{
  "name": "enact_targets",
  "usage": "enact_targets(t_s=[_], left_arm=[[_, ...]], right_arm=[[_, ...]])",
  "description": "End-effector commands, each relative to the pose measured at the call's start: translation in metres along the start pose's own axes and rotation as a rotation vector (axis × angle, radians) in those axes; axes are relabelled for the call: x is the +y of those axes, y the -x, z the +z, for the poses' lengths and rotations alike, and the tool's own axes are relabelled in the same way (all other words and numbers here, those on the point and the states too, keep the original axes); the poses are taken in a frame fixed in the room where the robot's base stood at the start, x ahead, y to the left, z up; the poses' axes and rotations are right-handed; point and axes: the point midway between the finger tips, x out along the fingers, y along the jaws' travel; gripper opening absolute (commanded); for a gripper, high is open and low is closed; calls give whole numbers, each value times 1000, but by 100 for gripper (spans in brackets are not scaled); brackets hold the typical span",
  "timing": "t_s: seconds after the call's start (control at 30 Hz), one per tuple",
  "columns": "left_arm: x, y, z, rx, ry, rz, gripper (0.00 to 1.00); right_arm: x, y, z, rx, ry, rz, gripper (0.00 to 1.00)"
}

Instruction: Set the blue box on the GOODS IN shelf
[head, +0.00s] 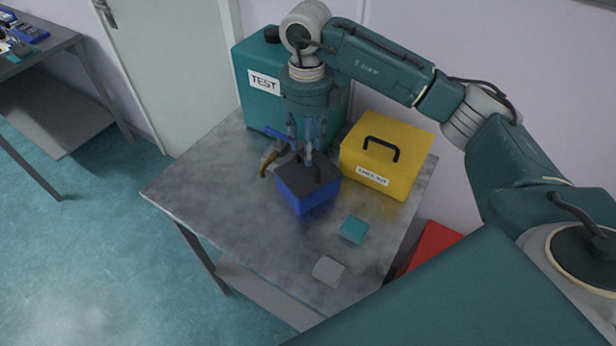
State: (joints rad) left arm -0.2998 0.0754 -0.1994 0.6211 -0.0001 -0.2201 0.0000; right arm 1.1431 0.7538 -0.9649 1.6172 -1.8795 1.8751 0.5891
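The blue box (309,199) has a dark grey lid and stands on the grey metal table, between the teal TEST case and the yellow box. My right gripper (308,155) points straight down over its lid, with the fingertips at the lid's handle. The fingers partly hide the handle, and I cannot tell whether they are closed on it. I see no gap between the box and the table. No GOODS IN label shows in the head view. My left gripper is out of view.
The teal TEST case (257,101) stands behind, and a yellow box (402,137) stands right. Teal (354,229) and grey (328,270) squares lie in front. The left part of the table (200,185) is clear.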

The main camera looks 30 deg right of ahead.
Motion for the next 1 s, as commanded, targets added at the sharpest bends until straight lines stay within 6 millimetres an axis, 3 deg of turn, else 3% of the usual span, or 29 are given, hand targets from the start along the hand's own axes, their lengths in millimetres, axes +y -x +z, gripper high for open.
enact_targets(t_s=[0.23, 0.4, 0.63, 0.67, 0.83, 1.0], left_arm=[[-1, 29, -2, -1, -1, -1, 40], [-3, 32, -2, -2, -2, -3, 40], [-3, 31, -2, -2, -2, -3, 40], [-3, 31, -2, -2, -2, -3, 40], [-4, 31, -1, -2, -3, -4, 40], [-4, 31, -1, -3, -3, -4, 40]], right_arm=[[0, -28, -2, 6, 0, 1, 37], [1, -49, 0, 1, 1, 1, 37], [1, -53, 0, -1, 2, 1, 37], [1, -53, 0, -1, 2, 1, 35], [1, -52, 0, -1, 2, 1, 1], [1, -52, 0, -1, 2, 1, 0]])
